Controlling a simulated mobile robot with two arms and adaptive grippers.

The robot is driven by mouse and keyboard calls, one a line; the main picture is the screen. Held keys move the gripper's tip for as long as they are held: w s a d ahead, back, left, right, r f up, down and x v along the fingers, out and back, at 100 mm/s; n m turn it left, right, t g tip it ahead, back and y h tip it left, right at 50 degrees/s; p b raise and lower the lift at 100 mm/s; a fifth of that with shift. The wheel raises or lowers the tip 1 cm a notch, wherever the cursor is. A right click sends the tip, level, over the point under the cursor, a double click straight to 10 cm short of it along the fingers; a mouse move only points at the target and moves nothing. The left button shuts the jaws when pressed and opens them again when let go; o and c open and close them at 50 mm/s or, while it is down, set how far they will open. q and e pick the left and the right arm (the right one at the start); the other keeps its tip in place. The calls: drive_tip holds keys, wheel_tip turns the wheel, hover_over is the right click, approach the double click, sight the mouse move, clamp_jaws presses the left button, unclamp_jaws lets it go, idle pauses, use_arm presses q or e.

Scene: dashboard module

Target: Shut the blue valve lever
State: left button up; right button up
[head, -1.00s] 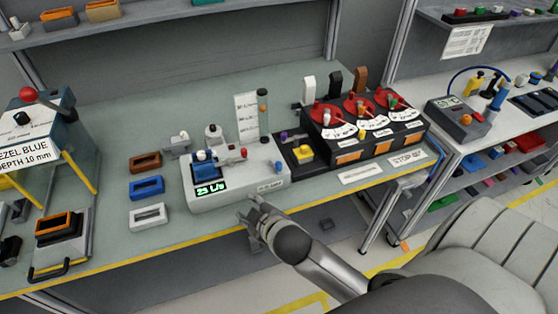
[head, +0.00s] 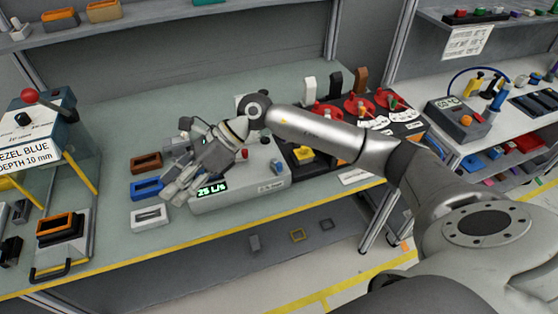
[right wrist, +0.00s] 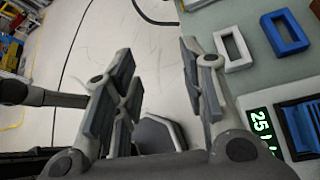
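The grey dashboard module (head: 243,196) stands near the front edge of the bench, with a green display (head: 212,189) reading about 25 L/s. My right gripper (head: 174,180) hangs over the module's left end and covers the blue valve lever in the head view. In the right wrist view, a blue part (right wrist: 299,124) lies beside the display (right wrist: 266,132) at the right edge; I cannot tell whether it is the lever. The fingers of my right gripper (right wrist: 158,80) are apart with nothing between them, left of that blue part. My left gripper is not in view.
Brown (head: 146,162), blue (head: 147,188) and white (head: 150,217) bezels lie left of the module, close to my right gripper. My right forearm crosses above the module and panel.

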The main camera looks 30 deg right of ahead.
drive_tip(key=w+d+f+n+h, duration=0.2)
drive_tip(key=d+h, duration=0.4)
drive_tip(key=d, duration=0.6)
drive_tip(key=r+g+h, duration=0.1)
drive_tip(key=r+h, duration=0.1)
drive_tip(key=h, duration=0.4)
hover_over(279, 164)
wheel_tip(279, 164, down, 9)
drive_tip(key=p, duration=0.4)
drive_tip(key=shift+f, duration=0.85)
clamp_jaws()
